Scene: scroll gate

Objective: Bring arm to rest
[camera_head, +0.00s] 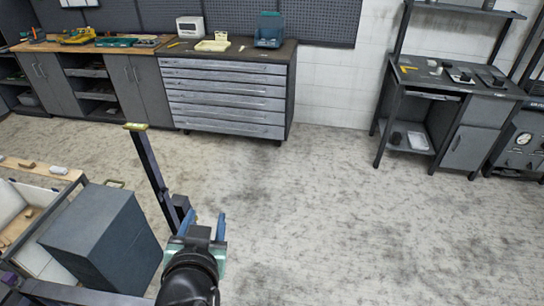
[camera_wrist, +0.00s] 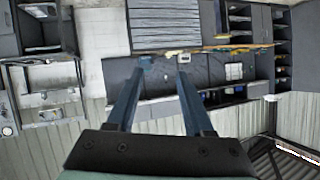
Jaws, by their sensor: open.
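My gripper (camera_head: 207,224) shows at the bottom of the head view, with two blue fingers pointing away from my body above the grey floor. The fingers are apart and nothing shows between them. In the wrist view, my gripper (camera_wrist: 164,64) also has its two blue fingers spread with an empty gap. The wrist picture is turned upside down, and the fingers point toward the far cabinets. A dark upright post (camera_head: 150,175) with a yellowish top stands just left of the gripper in the head view; I cannot tell whether they touch.
A dark grey box cabinet (camera_head: 105,235) and a wooden-topped bench (camera_head: 45,172) stand close at the left. A drawer cabinet (camera_head: 225,95) lines the back wall. A dark workstation desk (camera_head: 450,95) stands at the right. The floor (camera_head: 350,225) in the middle and right is clear.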

